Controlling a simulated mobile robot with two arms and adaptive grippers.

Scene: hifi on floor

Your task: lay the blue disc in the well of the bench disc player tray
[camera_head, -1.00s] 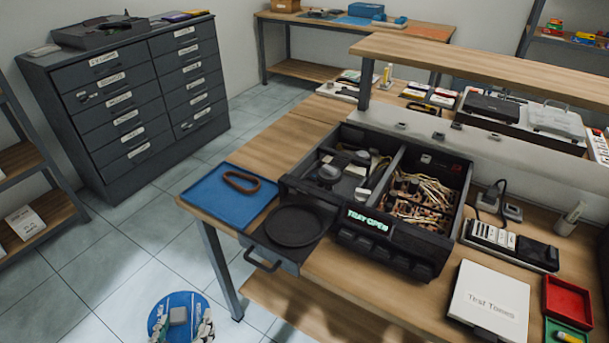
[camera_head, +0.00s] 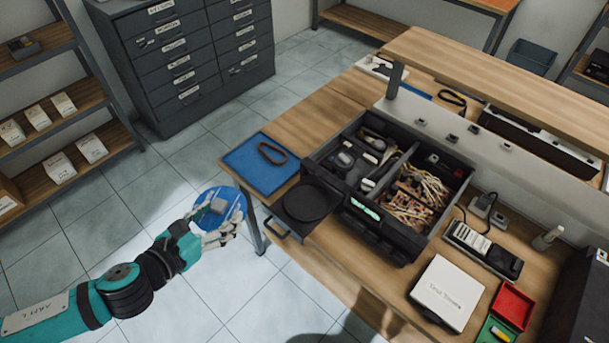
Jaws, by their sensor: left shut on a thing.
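The blue disc (camera_head: 234,200) shows as a round face with a small grey block (camera_head: 217,206) at its middle. My left gripper (camera_head: 216,228) is shut on the disc at its lower side and holds it left of the bench, beyond the bench's left edge. The fingertips are partly hidden. The black disc player (camera_head: 345,222) stands on the bench with its top open. Its tray (camera_head: 284,222) sticks out toward the left front. The round dark well (camera_head: 306,203) in the tray looks empty. The disc is apart from the tray, to its left. My right gripper is not in view.
A blue mat (camera_head: 245,165) with a brown loop (camera_head: 273,153) on it lies behind the tray. A white box (camera_head: 447,293), red bin (camera_head: 511,305) and grey device (camera_head: 482,250) stand on the right. A raised shelf (camera_head: 500,95) spans the bench's back.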

